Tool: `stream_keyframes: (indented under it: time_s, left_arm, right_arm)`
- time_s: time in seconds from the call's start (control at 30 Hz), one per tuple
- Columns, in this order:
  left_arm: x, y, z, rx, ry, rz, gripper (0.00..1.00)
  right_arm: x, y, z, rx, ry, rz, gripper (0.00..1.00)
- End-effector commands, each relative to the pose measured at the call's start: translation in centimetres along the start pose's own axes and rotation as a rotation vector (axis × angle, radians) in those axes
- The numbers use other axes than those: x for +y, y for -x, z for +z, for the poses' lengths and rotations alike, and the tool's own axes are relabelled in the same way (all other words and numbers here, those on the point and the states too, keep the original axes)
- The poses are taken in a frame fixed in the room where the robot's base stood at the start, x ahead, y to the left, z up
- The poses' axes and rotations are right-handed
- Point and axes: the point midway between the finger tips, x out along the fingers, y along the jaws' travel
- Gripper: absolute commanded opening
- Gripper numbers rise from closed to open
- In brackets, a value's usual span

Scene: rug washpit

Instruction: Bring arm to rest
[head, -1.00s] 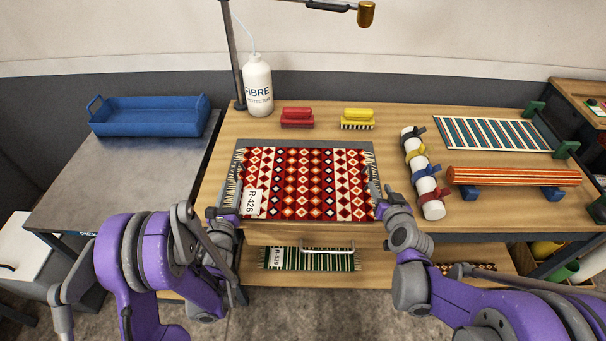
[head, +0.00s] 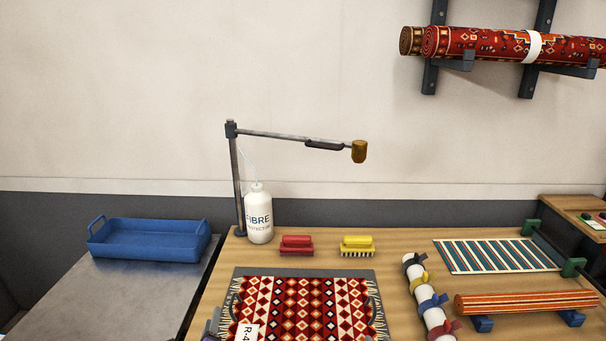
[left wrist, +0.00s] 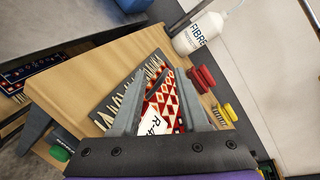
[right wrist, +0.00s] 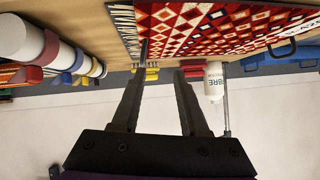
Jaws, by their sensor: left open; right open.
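My left gripper (left wrist: 159,76) is open in the left wrist view, its fingers apart in front of the red patterned rug (left wrist: 168,100) with its white R-4.. tag. In the head view only a bit of my left gripper (head: 212,325) shows at the rug's lower left corner. My right gripper (right wrist: 160,70) is open and empty in the right wrist view, with the rug (right wrist: 200,25) beyond its tips. I cannot clearly make out the right gripper in the head view. The rug (head: 305,305) lies flat on a grey mat on the wooden table; its front part is cut off.
A white bottle (head: 259,220) stands by a lamp post at the back. A red brush (head: 296,245) and a yellow brush (head: 357,245) lie behind the rug. A white roll with straps (head: 430,300) lies right. A blue tray (head: 150,240) sits on the left table.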

Motion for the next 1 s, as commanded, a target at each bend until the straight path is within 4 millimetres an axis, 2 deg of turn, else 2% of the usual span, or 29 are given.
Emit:
stream_keyframes:
  time_s: [0.1,0.27,0.37,0.6,0.7,0.8,1.0]
  left_arm:
    - [-0.1,3.0,0.7,0.018,0.329,0.127,0.44]
    - [0.5,7.9,0.6,0.006,0.771,0.312,0.44]
    - [1.1,11.4,-0.1,-0.024,1.037,0.436,0.44]
    - [3.1,20.8,-2.9,-0.173,1.608,0.747,0.44]
    - [3.9,23.9,-4.1,-0.248,1.771,0.851,0.44]
    - [4.3,26.0,-5.0,-0.309,1.877,0.923,0.44]
    - [4.6,27.4,-5.5,-0.356,1.948,0.973,0.44]
  right_arm:
    - [-1.0,2.6,1.6,-0.084,0.02,-0.003,0.44]
    - [-1.8,6.0,4.1,-0.198,0.043,0.009,0.44]
    - [-1.9,8.2,5.8,-0.268,0.056,0.024,0.44]
    - [-1.5,13.4,10.0,-0.423,0.083,0.084,0.44]
    - [-1.1,15.1,11.4,-0.47,0.089,0.11,0.44]
    - [-0.8,16.1,12.3,-0.501,0.093,0.129,0.44]
    - [-0.6,16.8,12.9,-0.521,0.095,0.144,0.44]
